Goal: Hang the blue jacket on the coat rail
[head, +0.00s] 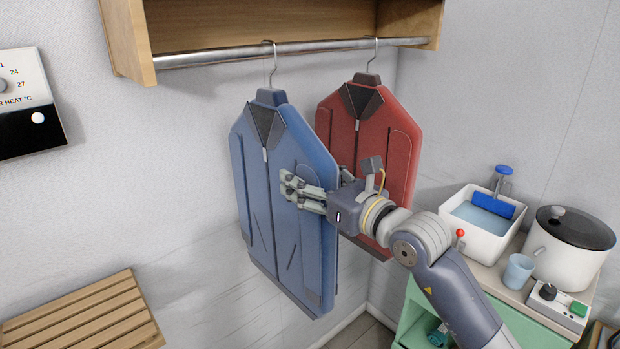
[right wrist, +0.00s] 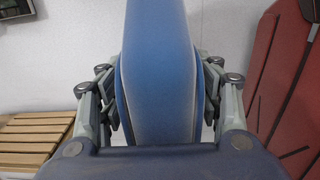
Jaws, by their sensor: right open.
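The blue jacket (head: 258,200) hangs upright, its hook over the coat rail (head: 225,55) under a wooden shelf. A red jacket (head: 385,135) hangs on the same rail to its right. My right gripper (head: 290,190) is at the right edge of the blue jacket. In the right wrist view the blue jacket (right wrist: 158,75) stands edge-on between the two fingers of my right gripper (right wrist: 160,105). The fingers are spread, one on each side; whether they touch the cloth is hard to tell. My left gripper is not in view.
A slatted wooden bench (head: 85,320) is at the lower left. At the right, a white basin (head: 480,225) with water, a blue cup (head: 518,270) and a lidded pot (head: 570,250) stand on a counter. The red jacket hangs close behind my right arm.

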